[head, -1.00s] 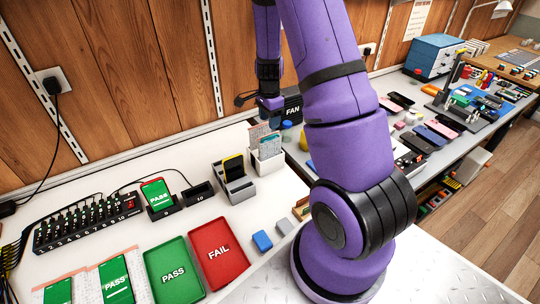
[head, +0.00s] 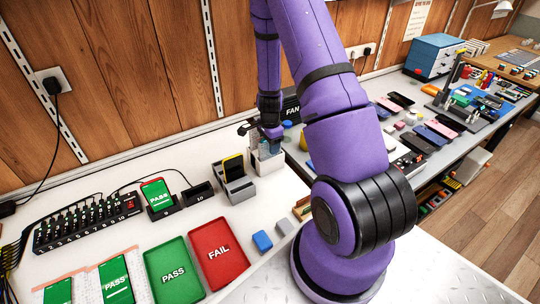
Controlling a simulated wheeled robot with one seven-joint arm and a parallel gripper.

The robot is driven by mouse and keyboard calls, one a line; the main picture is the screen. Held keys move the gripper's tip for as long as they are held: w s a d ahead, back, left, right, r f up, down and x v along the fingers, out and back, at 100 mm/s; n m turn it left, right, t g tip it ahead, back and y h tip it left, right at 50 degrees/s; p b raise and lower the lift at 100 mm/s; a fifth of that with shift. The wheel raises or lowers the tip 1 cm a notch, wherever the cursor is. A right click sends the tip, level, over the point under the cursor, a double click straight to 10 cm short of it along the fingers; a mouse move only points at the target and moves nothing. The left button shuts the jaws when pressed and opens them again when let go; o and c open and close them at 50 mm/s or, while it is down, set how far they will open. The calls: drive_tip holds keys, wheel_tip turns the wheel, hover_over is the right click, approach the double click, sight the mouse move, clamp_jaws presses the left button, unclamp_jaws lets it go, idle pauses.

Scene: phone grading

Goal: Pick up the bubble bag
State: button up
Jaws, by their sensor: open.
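A white open-topped holder (head: 268,166) stands on the white bench left of my arm. A pale blue-grey sheet (head: 264,148), which looks like a bubble bag, stands upright in it and is mostly hidden by my gripper. My gripper (head: 264,141) is open, pointing down at the top of the holder. Whether its fingers are around the sheet or only above it, I cannot tell. At the lower left, phones showing PASS lie on pale, pink-edged sheets (head: 138,262) that may also be bubble bags.
A grey slotted stand (head: 236,190) is close left of the holder. Green PASS (head: 173,290) and red FAIL (head: 222,279) trays lie in front. A black box marked FAN (head: 291,108) stands behind my gripper. The bench left of the stand holds charging docks.

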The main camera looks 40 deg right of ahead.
drive_tip(key=shift+c, duration=0.3)
clamp_jaws()
